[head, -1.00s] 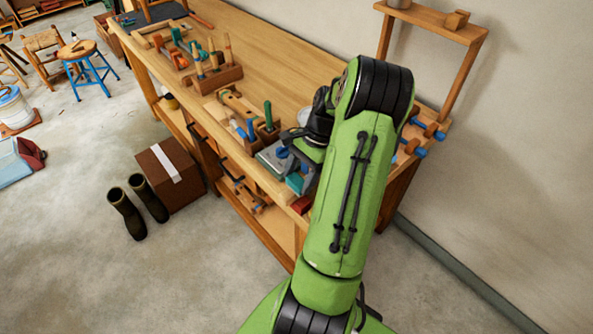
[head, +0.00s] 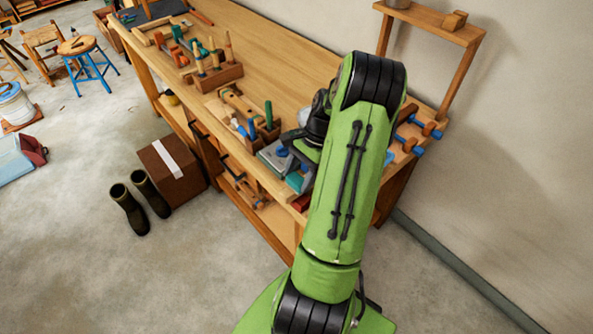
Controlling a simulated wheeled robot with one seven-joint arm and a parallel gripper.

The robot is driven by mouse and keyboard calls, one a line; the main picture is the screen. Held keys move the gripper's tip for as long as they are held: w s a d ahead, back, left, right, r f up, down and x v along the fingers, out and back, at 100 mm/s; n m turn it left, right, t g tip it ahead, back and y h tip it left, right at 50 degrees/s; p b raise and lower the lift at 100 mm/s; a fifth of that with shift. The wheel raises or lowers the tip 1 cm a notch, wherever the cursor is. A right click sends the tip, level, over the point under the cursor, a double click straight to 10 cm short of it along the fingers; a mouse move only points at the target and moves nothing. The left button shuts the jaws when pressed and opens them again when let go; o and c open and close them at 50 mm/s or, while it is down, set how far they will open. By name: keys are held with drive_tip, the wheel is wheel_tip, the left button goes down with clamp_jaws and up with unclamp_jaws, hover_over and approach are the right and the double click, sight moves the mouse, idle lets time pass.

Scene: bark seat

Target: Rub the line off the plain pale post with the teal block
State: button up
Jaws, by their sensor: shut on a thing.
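My gripper (head: 298,152) is partly in view over the near right end of the workbench, at the left side of my green arm. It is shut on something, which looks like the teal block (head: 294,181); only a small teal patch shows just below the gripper. The fingertips are mostly hidden. I cannot pick out the plain pale post or its line. A pale rounded thing (head: 304,116) shows just behind the gripper, partly covered, and I cannot tell what it is.
The long wooden workbench (head: 285,62) runs to the upper left. Tool holders (head: 217,78) stand along its front edge. A wooden frame (head: 461,75) and blue-ended clamps (head: 431,130) are at the right. A cardboard box (head: 180,184) and boots (head: 131,210) stand on the floor.

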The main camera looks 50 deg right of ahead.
drive_tip(key=shift+s+a+f, duration=0.15)
drive_tip(key=shift+s, duration=0.55)
drive_tip(key=r+p, duration=0.6)
drive_tip(key=shift+d+r, duration=0.2)
drive_tip(key=shift+f, duration=0.15)
